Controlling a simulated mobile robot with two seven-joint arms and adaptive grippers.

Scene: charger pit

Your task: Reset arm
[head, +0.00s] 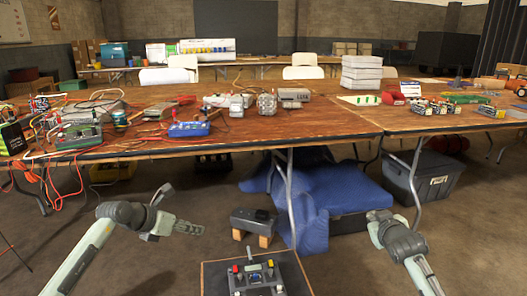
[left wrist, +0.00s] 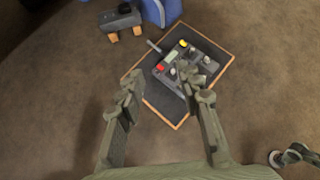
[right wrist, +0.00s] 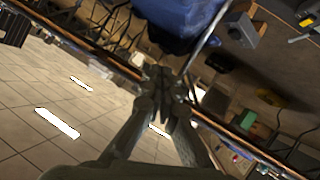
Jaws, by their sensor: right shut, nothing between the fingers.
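My left gripper (head: 184,209) hangs over the floor in front of the table, at the left of the head view. In the left wrist view (left wrist: 159,80) its two fingers stand well apart with nothing between them. My right gripper (head: 377,217) is over the floor at the right of the head view. In the right wrist view (right wrist: 165,92) its fingertips meet and hold nothing.
A long wooden table (head: 250,128) with electronic gear spans the scene. Below it are a blue cloth (head: 300,215), a grey bin (head: 422,180) and a dark device on wooden blocks (head: 252,218). A wood-edged board with a control box (head: 257,277) is low at front centre.

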